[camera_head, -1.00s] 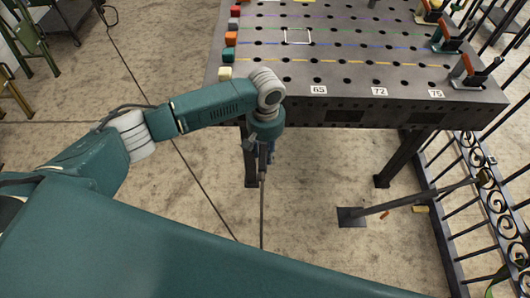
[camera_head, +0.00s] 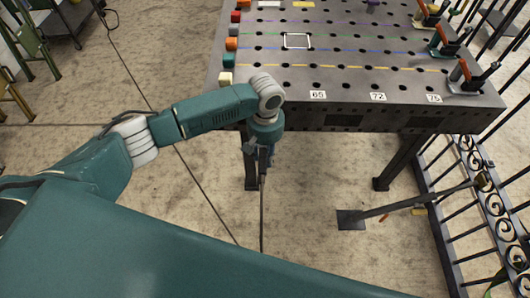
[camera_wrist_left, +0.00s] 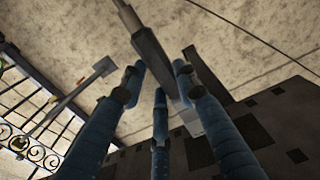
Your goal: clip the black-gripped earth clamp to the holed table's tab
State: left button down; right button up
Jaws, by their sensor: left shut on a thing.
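The holed table (camera_head: 340,80) is dark grey, with rows of round holes. My left gripper (camera_head: 261,157) is low in front of its near edge, left of centre, pointing down. In the left wrist view, the gripper's blue fingers (camera_wrist_left: 158,84) are closed around a dark, elongated body (camera_wrist_left: 150,50), seemingly the earth clamp's black grip. A cable (camera_head: 262,212) hangs below the gripper to the floor. A pale grey piece (camera_wrist_left: 190,122) shows between the fingers; I cannot tell whether it is the tab or part of the clamp. The clamp's jaws are hidden. My right gripper is not in view.
Coloured blocks (camera_head: 231,44) line the table's left edge. Red-handled toggle clamps (camera_head: 466,75) stand on its right side. The floor left of the table is mostly clear.

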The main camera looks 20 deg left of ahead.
pick_arm(q)
jog(key=shift+w, duration=0.45)
jog(key=shift+w+a, duration=0.15)
jog(key=shift+w, duration=0.2)
dwell(0.4)
jog(key=shift+r, duration=0.1)
jog(key=shift+p, duration=0.4)
jog(key=shift+w+a, duration=0.1)
jog(key=shift+w, duration=0.25)
dwell(0.5)
jog(key=shift+p, duration=0.4)
jog(key=shift+p, duration=0.3)
jog(key=shift+w, duration=0.2)
dwell(0.6)
